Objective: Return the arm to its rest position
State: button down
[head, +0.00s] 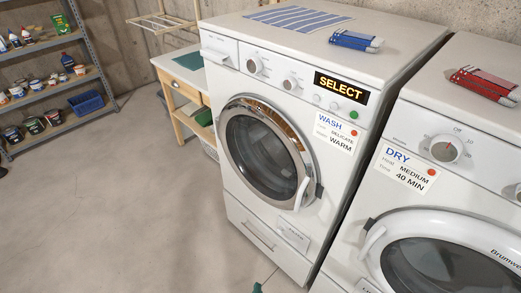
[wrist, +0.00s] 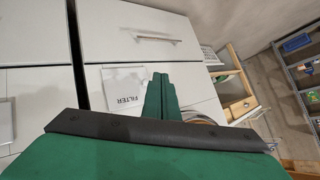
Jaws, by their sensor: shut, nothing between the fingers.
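My gripper shows in the wrist view as green fingers (wrist: 160,92) pressed together, shut and empty. Its fingers overlap the white washer front near the FILTER panel (wrist: 122,88) in that view; I cannot tell the exact gap. In the head view only a small green tip of my gripper (head: 257,288) shows at the bottom edge, low in front of the washer (head: 222,160). Most of my arm is out of view.
The washer door (head: 262,155) looks closed. The dryer (head: 385,205) stands at right. A blue bundle (head: 356,40) and a red bundle (head: 484,84) lie on top. A wooden table (head: 172,85) and a stocked shelf (head: 45,88) are at left. Floor at front left is clear.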

jog(key=s+r+n+t, duration=0.2)
jog(key=s+r+n, duration=0.1)
jog(key=s+r, duration=0.8)
jog(key=s+d+r+n+t, duration=0.1)
jog(key=s+r+n+t, duration=0.1)
jog(key=s+r, duration=1)
notch_tip(320, 180, up, 6)
jog(key=shift+s+f+n+t, duration=0.1)
jog(key=shift+s+n+t, duration=0.05)
jog(key=shift+n+t, duration=0.3)
jog(key=c, duration=2.4)
grip_release()
jog(key=shift+d, duration=0.1)
jog(key=shift+c, duration=0.2)
